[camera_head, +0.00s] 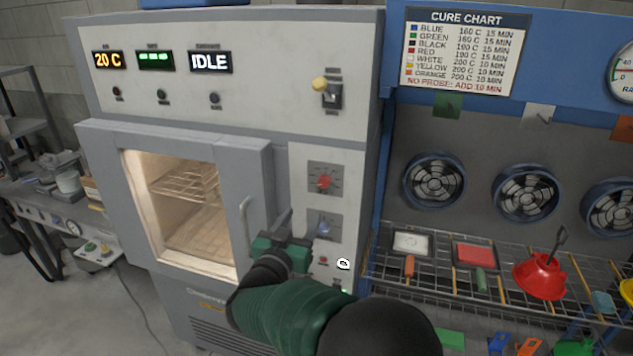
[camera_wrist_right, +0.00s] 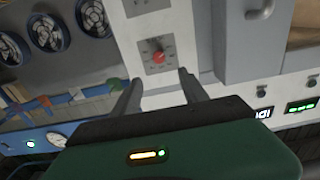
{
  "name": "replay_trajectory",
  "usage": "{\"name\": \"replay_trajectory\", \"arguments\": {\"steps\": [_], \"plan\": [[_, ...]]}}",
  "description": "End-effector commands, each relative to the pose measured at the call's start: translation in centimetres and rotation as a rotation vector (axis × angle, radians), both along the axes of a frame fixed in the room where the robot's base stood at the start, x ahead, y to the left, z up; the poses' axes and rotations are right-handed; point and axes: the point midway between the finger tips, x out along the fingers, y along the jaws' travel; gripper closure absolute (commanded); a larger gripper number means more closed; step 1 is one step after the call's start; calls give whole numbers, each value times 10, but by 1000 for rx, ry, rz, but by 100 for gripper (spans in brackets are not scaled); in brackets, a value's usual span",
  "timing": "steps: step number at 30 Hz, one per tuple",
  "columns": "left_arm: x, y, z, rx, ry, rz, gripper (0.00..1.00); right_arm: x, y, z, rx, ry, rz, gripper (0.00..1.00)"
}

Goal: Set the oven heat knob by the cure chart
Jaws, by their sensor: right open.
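The oven (camera_head: 230,75) shows 20 C, green dashes and IDLE. A red knob (camera_head: 323,182) sits on the upper dial plate of its right panel; a blue knob (camera_head: 323,228) sits on the plate below. Their labels are too small to read. The cure chart (camera_head: 465,52) lists colours with temperatures and minutes, such as red 190 C 15 MIN. My right gripper (camera_head: 300,224) is open and empty, in front of the panel, left of the blue knob. In the right wrist view, the red knob (camera_wrist_right: 158,57) appears between and beyond the open fingertips (camera_wrist_right: 160,78), apart from them. My left gripper is out of view.
The oven door handle (camera_head: 246,222) is close to my right gripper, left of the panel. A lever switch (camera_head: 331,94) with a yellow knob is above.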

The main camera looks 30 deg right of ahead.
Motion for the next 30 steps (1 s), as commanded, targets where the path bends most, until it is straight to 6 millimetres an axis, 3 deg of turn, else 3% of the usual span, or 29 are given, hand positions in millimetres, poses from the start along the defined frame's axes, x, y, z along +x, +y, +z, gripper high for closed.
{"name": "replay_trajectory", "arguments": {"steps": [15,21,27,30], "plan": [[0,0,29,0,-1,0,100,81,-94,3,-2,-1,0,49],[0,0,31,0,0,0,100,92,-106,2,-1,-1,3,49],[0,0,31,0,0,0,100,92,-107,1,-1,-1,3,49],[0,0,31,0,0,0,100,92,-106,2,-1,-1,3,59]]}}
